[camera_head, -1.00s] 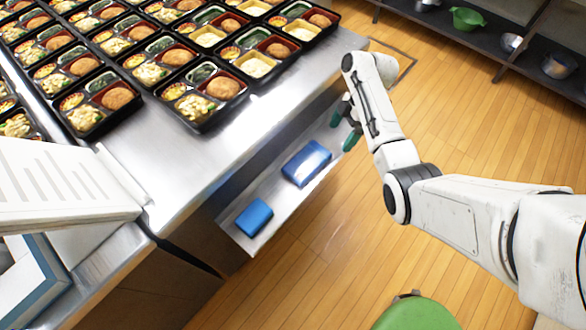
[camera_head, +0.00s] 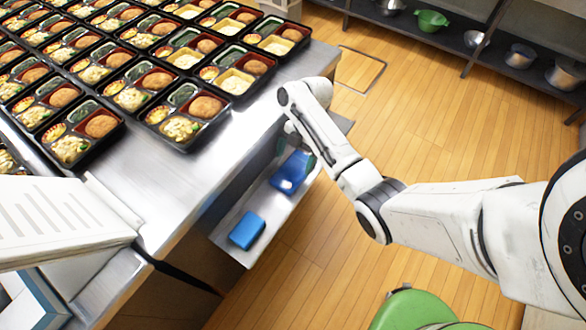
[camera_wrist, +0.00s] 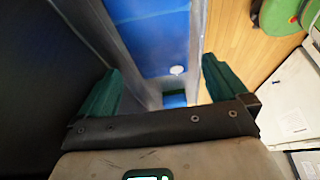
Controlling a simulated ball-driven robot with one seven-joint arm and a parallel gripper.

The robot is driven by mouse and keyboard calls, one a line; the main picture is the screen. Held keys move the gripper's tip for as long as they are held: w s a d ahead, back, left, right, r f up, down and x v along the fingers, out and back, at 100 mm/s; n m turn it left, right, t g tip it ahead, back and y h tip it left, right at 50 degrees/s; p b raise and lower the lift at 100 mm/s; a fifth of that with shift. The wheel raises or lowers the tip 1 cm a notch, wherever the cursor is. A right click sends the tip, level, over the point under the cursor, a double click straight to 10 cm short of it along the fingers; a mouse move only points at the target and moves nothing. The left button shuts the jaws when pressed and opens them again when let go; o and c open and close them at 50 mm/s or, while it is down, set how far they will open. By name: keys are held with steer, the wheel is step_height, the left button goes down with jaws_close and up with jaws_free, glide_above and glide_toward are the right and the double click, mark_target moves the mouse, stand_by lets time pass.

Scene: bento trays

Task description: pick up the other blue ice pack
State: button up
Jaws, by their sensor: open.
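Two blue ice packs lie on a narrow metal shelf (camera_head: 262,205) low on the counter's side. The nearer ice pack (camera_head: 247,231) lies apart in the head view. The farther ice pack (camera_head: 291,173) is partly hidden by my gripper (camera_head: 296,153), whose dark green fingers are at its far end. In the wrist view, a large blue surface (camera_wrist: 150,35) of an ice pack shows beyond and between the fingers of my gripper (camera_wrist: 160,80), which is open and empty. A smaller blue patch shows just above the palm. I cannot tell whether the fingers touch the pack.
The metal counter (camera_head: 215,150) rises beside the shelf and holds many bento trays (camera_head: 185,118). A white panel (camera_head: 60,222) stands at left. A green stool (camera_head: 415,310) is on the wooden floor at the bottom. Bowls stand on a rack at the upper right.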

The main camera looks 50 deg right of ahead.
mark_target(286, 177)
steer(key=shift+a, duration=1.2)
steer(key=x, duration=0.5)
steer(key=shift+f, duration=0.25)
steer(key=c, duration=1)
steer(key=shift+r, duration=0.1)
